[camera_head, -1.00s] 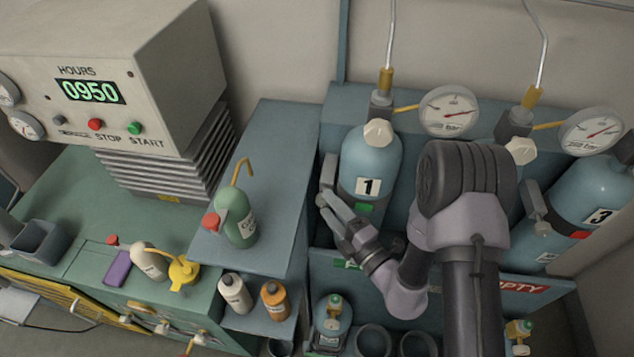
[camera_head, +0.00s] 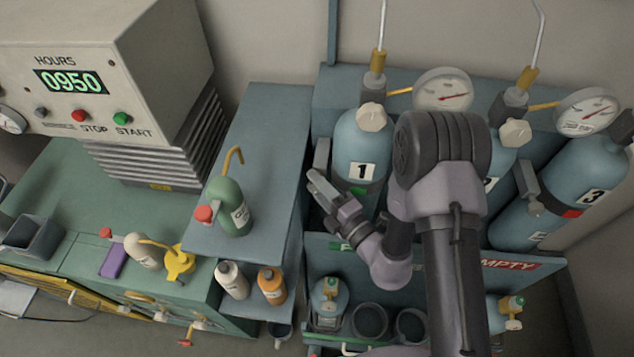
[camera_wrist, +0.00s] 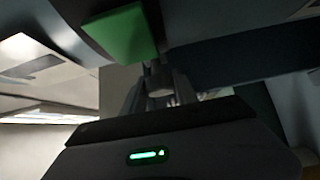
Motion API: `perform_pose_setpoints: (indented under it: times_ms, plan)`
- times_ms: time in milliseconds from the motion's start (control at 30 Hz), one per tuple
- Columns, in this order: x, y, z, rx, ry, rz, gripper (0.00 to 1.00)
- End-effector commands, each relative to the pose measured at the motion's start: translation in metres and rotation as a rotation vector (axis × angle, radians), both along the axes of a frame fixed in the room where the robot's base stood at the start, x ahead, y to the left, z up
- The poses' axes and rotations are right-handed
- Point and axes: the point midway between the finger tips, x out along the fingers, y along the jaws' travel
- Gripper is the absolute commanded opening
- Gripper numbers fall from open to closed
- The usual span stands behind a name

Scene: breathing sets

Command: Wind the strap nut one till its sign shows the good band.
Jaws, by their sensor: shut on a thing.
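Cylinder one (camera_head: 360,140) is a blue bottle with a white "1" label, strapped upright in the rack. The sign (camera_head: 360,189) on its strap, below the label, shows green; a green plate also fills the top of the wrist view (camera_wrist: 120,32). My gripper (camera_head: 314,180) is at the left side of cylinder one, below a grey bracket. In the wrist view its fingers (camera_wrist: 160,84) are shut on a small pale round part, strap nut one (camera_wrist: 160,90). The fingers mostly hide the nut.
Cylinder three (camera_head: 582,175) at the right has a red strap sign (camera_head: 572,213). Cylinder two is mostly hidden behind my arm. A grey-blue shelf with a green bottle (camera_head: 231,208) stands just left of my gripper. The rack's front panel (camera_head: 455,255) lies below.

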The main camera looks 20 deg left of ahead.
Motion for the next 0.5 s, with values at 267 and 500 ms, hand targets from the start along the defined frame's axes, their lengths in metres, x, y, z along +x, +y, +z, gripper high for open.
perform_pose_setpoints:
  times_ms: [267, 500]
  plan:
    - [-0.001, 0.0, 0.008, -0.197, -0.061, 0.0, 0.0]
    - [0.0, 0.0, 0.001, -0.226, -0.072, -0.001, 0.0]
